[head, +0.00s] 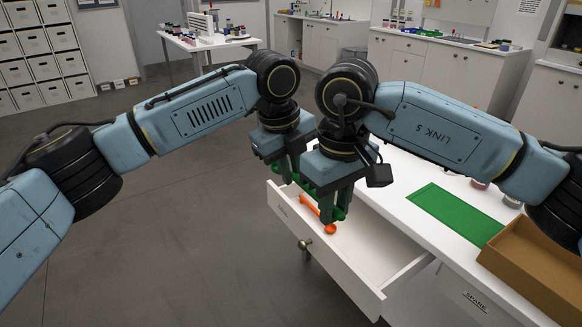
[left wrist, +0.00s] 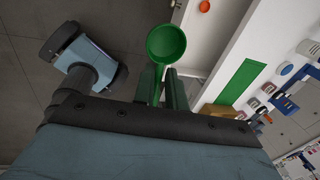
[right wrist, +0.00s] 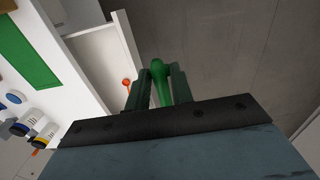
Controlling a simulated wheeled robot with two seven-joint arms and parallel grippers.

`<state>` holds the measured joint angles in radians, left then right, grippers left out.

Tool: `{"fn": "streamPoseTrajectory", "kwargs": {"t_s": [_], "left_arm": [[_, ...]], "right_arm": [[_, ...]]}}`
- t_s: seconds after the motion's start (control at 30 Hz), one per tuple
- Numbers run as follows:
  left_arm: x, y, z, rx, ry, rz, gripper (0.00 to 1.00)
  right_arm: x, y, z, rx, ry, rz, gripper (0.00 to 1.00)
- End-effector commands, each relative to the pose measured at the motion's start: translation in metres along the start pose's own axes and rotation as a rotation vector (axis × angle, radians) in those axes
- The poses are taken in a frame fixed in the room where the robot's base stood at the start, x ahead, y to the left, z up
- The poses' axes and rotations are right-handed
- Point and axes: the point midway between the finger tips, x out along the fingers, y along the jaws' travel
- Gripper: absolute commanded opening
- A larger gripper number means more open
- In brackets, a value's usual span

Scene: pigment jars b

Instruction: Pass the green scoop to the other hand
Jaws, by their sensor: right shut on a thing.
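The green scoop shows best in the left wrist view, where its round bowl (left wrist: 166,43) lies just beyond my left fingertips. Its handle runs down between those fingers. My left gripper (head: 288,168) looks shut on the handle. My right gripper (head: 335,210) is beside it, a little lower and to the right, above the open drawer. In the right wrist view a green part of the scoop (right wrist: 158,72) sits between the right fingers, which are shut on it. In the head view the grippers hide most of the scoop.
An open white drawer (head: 372,250) lies below my grippers with an orange scoop (head: 329,228) in it. The white counter holds a green mat (head: 455,213) and a brown tray (head: 535,262) to the right. Jars stand behind the mat. Open floor lies left.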

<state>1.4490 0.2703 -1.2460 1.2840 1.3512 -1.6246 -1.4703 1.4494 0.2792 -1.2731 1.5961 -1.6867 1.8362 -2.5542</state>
Motion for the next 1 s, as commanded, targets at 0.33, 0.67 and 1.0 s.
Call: {"fn": "streamPoseTrajectory", "kwargs": {"t_s": [0.33,0.67,1.0], "left_arm": [[-0.001,-0.001,-0.001,0.001,0.0,-0.005,0.0],[-0.001,-0.001,0.0,0.001,0.0,-0.003,0.0],[-0.001,-0.001,0.0,0.0,0.0,-0.003,0.0]], "right_arm": [[0.0,-0.002,0.0,-0.006,-0.001,-0.003,0.4],[0.0,-0.001,0.0,-0.004,-0.001,-0.002,0.48],[-0.05,-0.001,-0.001,-0.004,0.003,0.0,0.48]]}}
